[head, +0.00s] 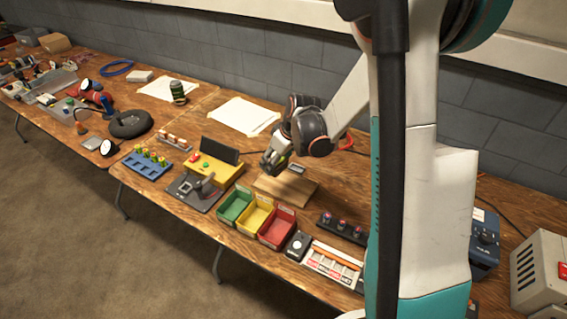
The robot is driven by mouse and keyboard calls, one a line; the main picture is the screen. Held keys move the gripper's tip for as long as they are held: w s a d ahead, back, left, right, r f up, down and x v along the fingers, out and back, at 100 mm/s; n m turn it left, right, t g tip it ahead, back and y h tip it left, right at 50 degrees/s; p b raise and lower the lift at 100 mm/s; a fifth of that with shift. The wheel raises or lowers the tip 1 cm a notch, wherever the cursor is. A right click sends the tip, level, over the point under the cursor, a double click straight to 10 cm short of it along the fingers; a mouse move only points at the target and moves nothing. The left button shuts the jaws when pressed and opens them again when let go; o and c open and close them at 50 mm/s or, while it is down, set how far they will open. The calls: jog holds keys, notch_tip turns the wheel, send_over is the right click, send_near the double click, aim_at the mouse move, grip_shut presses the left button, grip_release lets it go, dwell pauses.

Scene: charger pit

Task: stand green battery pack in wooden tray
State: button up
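A light wooden tray (277,192) lies on the bench behind the coloured bins. My gripper (272,162) points down above the bench, just left of and behind the tray. A small dark green patch (283,163) shows at my gripper's fingers. It may be the green battery pack, but it is too small to tell, and so is the gap between the fingers. A small grey-and-dark object (297,169) shows at the tray's back edge. Part of the tray's far side is hard to make out.
Green (236,206), yellow (256,216) and red (277,228) bins stand in front of the tray. A yellow box (217,168) with a dark panel stands to the left. A dark green cylinder (178,91) stands farther back. White paper (244,115) lies behind on clear bench.

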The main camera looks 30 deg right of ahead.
jog(key=shift+w+d+f+n+g+y+b, duration=0.1)
jog(key=shift+w+d+f+n+b, duration=0.2)
jog(key=shift+d+f+b, duration=0.9)
jog(key=shift+w+d+f+n+g+y+b, duration=0.15)
jog(key=shift+f+n+b, duration=0.3)
jog(key=shift+f, duration=1.5)
jog(key=shift+w+d+f+n+g+y+b, duration=0.1)
jog(key=shift+w+d+f+n+b, duration=0.15)
jog(key=shift+d+f+b, duration=0.95)
jog(key=shift+a+f, duration=0.3)
jog(key=shift+f, duration=0.3)
jog(key=shift+a+f, duration=0.25)
jog(key=shift+f, duration=0.35)
jog(key=o, duration=1.6)
jog(key=shift+r, duration=0.1)
notch_tip(320, 180, up, 7)
jog(key=p, duration=0.3)
jog(key=shift+p, duration=0.4)
